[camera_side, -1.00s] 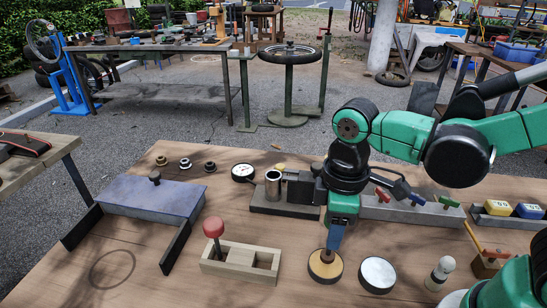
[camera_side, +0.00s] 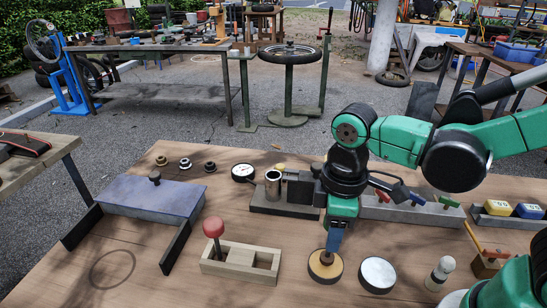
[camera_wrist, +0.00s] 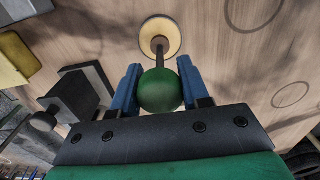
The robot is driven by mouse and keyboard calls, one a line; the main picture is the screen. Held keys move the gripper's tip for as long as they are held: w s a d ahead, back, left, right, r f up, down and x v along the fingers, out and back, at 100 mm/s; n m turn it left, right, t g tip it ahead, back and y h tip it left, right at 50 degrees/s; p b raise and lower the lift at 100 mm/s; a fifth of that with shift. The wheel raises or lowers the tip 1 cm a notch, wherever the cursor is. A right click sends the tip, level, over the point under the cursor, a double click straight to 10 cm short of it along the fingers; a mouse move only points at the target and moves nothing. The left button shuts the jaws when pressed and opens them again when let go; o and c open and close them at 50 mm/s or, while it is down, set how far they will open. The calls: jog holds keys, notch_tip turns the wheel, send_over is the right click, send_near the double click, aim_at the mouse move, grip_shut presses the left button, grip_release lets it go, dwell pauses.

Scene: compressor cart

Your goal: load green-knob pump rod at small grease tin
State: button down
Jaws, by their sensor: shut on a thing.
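My gripper (camera_side: 336,240) is shut on the green knob (camera_wrist: 160,90) of the pump rod, with one blue finger on each side in the wrist view. The rod (camera_wrist: 160,53) runs from the knob to a round tin (camera_wrist: 172,32) with a tan top and dark side. In the side view, the rod's lower end is over the middle of this tin (camera_side: 326,271); I cannot tell whether it touches. The fingers hide most of the knob in the side view. A second round tin with a pale top (camera_side: 378,273) stands just to the right.
A wooden block (camera_side: 240,262) with a red-knob rod (camera_side: 213,229) stands to the left. A white-knobbed piece (camera_side: 440,272) stands at the right. A metal holder with a cylinder (camera_side: 273,187) and a dial gauge (camera_side: 243,172) are behind. Bare tabletop lies at the front left.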

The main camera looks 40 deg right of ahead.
jog(key=shift+f, duration=0.45)
dwell(1.1)
jog(key=shift+r, duration=3.55)
jog(key=shift+w, duration=0.1)
